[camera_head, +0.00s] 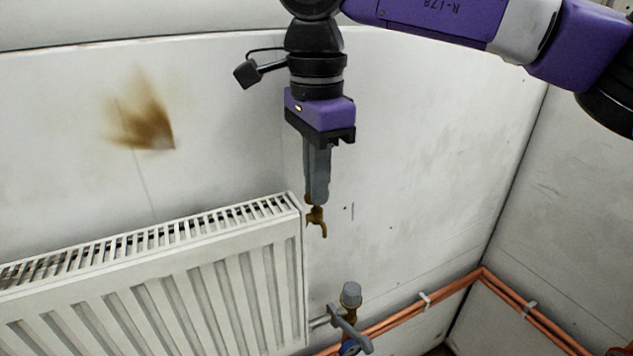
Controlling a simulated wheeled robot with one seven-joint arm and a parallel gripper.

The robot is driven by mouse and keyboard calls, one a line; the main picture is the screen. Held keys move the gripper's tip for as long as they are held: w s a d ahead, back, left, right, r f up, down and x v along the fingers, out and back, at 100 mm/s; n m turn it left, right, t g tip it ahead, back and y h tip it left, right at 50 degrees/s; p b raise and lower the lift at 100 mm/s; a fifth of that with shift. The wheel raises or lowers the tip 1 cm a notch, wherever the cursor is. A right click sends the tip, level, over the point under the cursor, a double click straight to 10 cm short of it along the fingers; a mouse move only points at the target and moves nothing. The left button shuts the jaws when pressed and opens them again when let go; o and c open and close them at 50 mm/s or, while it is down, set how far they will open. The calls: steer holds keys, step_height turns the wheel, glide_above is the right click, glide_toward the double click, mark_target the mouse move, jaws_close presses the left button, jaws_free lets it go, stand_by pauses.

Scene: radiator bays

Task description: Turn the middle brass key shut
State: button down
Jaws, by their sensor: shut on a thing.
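A small brass key (317,219) with a drooping spout sticks out beside the upper right corner of the white radiator (301,228). It is the only brass key that I can make out on the radiator's top end, so I cannot tell its place in a row. My gripper (317,199) points straight down and is shut on the top of the brass key. The grey fingers hide the part between them, so the turn of the key's grip cannot be seen.
A valve with a grey cap (351,295) stands at the radiator's lower right. Copper pipes (455,290) run along the wall's foot into the corner. A brown stain (147,122) marks the back wall. The space right of my gripper is clear.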

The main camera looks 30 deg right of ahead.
stand_by(0.3)
steer(key=c, duration=1.9)
jaws_free()
steer(key=shift+r, duration=0.1)
step_height(320, 180, up, 8)
steer(key=shift+f, duration=0.15)
steer(key=shift+s, duration=0.1)
